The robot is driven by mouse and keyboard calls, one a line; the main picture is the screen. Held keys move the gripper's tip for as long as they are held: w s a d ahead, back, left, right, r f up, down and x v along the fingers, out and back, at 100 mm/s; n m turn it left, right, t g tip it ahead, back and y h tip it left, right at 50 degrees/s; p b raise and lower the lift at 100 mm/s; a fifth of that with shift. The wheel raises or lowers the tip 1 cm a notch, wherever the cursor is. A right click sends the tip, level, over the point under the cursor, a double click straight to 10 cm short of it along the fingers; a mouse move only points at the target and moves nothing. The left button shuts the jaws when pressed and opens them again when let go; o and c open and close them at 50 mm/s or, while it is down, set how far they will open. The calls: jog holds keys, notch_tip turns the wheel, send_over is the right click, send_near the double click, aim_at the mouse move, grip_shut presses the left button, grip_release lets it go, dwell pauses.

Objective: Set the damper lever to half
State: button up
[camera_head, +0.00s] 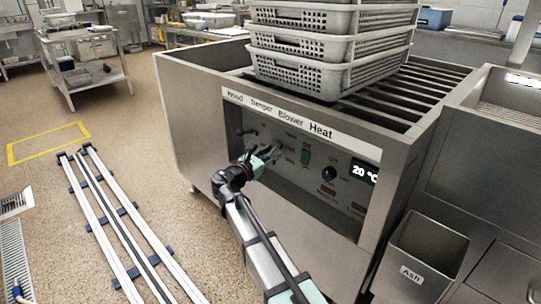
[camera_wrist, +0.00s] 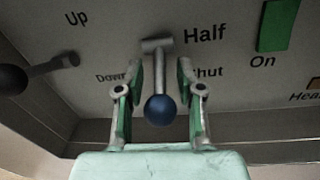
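The damper lever (camera_wrist: 160,109) has a grey shaft with a dark blue ball at its end. In the wrist view its shaft runs from a pivot below the upper edge down to the ball, left of the printed words Half (camera_wrist: 205,34) and Shut (camera_wrist: 207,72). My gripper (camera_wrist: 159,72) is open, with one finger on each side of the lever. Gaps show between both fingers and the ball and shaft. In the head view my gripper (camera_head: 268,154) is at the front panel under the Damper label and largely hides the lever. Its exact setting is hard to tell.
A second lever with a dark knob (camera_wrist: 12,80) sits left, by the words Up and Down. A green blower switch (camera_head: 305,156) and a round heat knob (camera_head: 328,174) are to the right. Stacked perforated baskets (camera_head: 330,75) stand on top. An ash bin (camera_head: 425,255) is at lower right.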

grip_shut()
